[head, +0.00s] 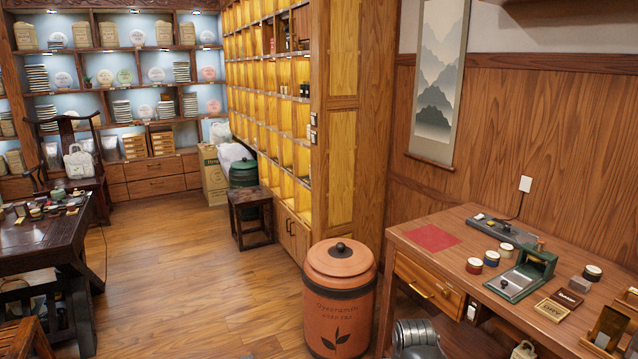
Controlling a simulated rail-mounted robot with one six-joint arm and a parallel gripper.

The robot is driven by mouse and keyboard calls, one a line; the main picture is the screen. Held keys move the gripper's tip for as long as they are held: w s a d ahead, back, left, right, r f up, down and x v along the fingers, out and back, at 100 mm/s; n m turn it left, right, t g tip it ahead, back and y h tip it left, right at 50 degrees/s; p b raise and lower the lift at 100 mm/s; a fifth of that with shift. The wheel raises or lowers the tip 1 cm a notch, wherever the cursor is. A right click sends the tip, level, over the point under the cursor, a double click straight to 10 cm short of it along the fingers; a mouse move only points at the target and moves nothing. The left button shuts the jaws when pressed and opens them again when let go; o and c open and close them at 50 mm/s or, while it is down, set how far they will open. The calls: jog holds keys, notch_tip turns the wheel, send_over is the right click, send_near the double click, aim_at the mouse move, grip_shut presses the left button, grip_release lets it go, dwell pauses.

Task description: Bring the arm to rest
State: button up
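My gripper is not in the head view; no fingertips show anywhere in it. What my gripper holds, if anything, cannot be seen. The wooden workbench (405,236) stands at the right against a panelled wall. On it lie a red mat (432,238), a dark green press-like device (520,272) and a grey device with a black knob (505,232). Several small round tins, such as a red-sided one (474,266), stand around them.
A terracotta lidded canister (340,305) stands on the floor left of the workbench. A dark table (40,240) with tea things is at the left. A small stool (250,215) stands by the yellow-lit shelving (270,110). The wooden floor (180,280) between is clear.

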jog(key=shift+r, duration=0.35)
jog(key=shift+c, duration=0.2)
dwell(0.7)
